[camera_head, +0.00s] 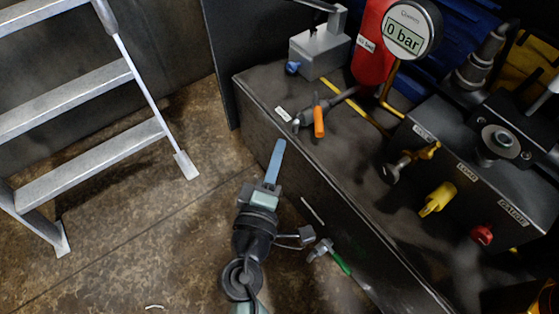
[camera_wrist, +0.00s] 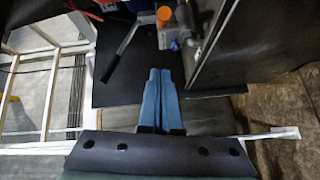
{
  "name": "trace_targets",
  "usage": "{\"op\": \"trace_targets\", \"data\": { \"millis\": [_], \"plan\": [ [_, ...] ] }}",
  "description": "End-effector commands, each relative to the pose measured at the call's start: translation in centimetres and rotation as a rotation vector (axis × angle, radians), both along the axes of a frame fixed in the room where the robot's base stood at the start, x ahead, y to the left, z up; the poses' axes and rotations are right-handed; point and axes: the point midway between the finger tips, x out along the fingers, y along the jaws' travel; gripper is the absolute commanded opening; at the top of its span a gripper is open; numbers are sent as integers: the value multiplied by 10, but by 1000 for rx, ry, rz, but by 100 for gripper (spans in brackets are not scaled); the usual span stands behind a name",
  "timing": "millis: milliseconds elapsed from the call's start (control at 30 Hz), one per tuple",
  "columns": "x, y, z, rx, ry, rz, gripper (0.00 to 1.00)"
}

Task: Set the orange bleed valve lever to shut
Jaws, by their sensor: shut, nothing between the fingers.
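The orange bleed valve lever (camera_head: 319,121) sits on a pipe fitting on top of the dark bench, near its front left edge, beside a small white label (camera_head: 283,114). Its orange grip points toward the viewer in the head view. The closed fingers also show in the wrist view (camera_wrist: 159,75).
A gauge (camera_head: 404,40) reading 0 bar stands beside a red cylinder (camera_head: 372,50). A yellow valve handle (camera_head: 437,199) and red knob (camera_head: 482,235) are on the right block. A metal ladder (camera_head: 90,100) stands left. A grey hand-pump block (camera_head: 319,50) is behind the lever.

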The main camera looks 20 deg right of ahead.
Motion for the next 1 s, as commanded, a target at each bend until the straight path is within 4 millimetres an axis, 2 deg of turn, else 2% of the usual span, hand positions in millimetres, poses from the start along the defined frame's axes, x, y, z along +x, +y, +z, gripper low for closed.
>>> {"op": "trace_targets", "data": {
  "millis": [300,400,600,1000],
  "plan": [
    [55,-32,-3,1,-3,-1,0],
    [48,-49,-8,2,2,-5,0],
    [43,-66,-11,1,1,-1,0],
    [42,-69,-11,2,0,0,0]
  ]
}}
